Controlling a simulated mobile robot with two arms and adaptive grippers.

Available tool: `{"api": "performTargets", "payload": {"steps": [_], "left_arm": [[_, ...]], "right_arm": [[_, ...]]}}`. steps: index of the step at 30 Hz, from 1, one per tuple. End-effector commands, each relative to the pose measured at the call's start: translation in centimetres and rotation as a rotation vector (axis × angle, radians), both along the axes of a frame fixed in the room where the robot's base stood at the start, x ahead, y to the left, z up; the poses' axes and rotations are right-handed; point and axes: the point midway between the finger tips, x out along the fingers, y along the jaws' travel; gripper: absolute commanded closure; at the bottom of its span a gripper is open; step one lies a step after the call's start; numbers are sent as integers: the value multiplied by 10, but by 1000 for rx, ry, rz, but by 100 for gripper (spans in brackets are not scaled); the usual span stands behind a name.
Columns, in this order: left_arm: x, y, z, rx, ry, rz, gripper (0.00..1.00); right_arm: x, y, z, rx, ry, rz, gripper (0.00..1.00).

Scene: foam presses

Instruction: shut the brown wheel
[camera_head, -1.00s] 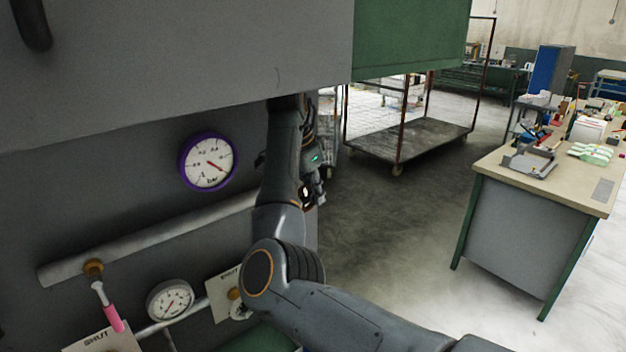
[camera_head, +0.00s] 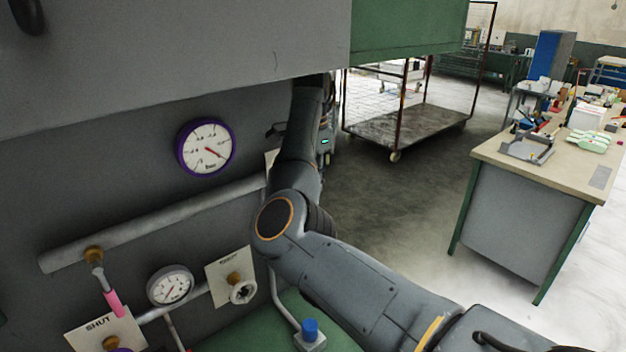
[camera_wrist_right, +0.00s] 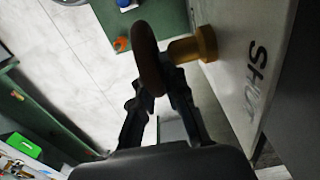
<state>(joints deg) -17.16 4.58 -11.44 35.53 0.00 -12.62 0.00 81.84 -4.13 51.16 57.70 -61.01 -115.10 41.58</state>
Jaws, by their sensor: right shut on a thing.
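The brown wheel (camera_wrist_right: 149,60) shows nearly edge-on in the right wrist view. It sits on a brass stem (camera_wrist_right: 192,46) that comes out of a white plate (camera_wrist_right: 262,55) with dark lettering. My right gripper (camera_wrist_right: 157,92) is shut on the near rim of the brown wheel, one finger on each side. In the head view my right arm reaches along the machine's front, and the gripper body (camera_head: 324,143) shows only in part at the panel's far edge. The brown wheel is hidden there. My left gripper is not in view.
The grey panel carries a purple-rimmed gauge (camera_head: 206,147), a pipe (camera_head: 150,226), a pink-handled lever (camera_head: 113,302), a smaller gauge (camera_head: 171,286) and a pale wheel (camera_head: 242,292). A blue knob (camera_head: 310,329) lies below my arm.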

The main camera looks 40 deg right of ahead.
Motion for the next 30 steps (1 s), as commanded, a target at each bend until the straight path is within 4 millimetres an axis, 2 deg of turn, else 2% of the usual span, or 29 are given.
{"api": "performTargets", "payload": {"steps": [1, 2, 5, 22, 30], "left_arm": [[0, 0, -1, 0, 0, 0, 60], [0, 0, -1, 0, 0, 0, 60], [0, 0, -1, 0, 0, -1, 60], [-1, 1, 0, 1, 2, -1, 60], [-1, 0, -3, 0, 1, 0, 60]], "right_arm": [[-1, 2, -5, 7, 11, 2, 100], [-1, 2, -5, 7, 12, 2, 85], [-1, 2, -5, 6, 10, 2, 65], [0, 1, -1, -18, 3, 1, 64], [0, 3, 2, -224, -13, 3, 64]]}}
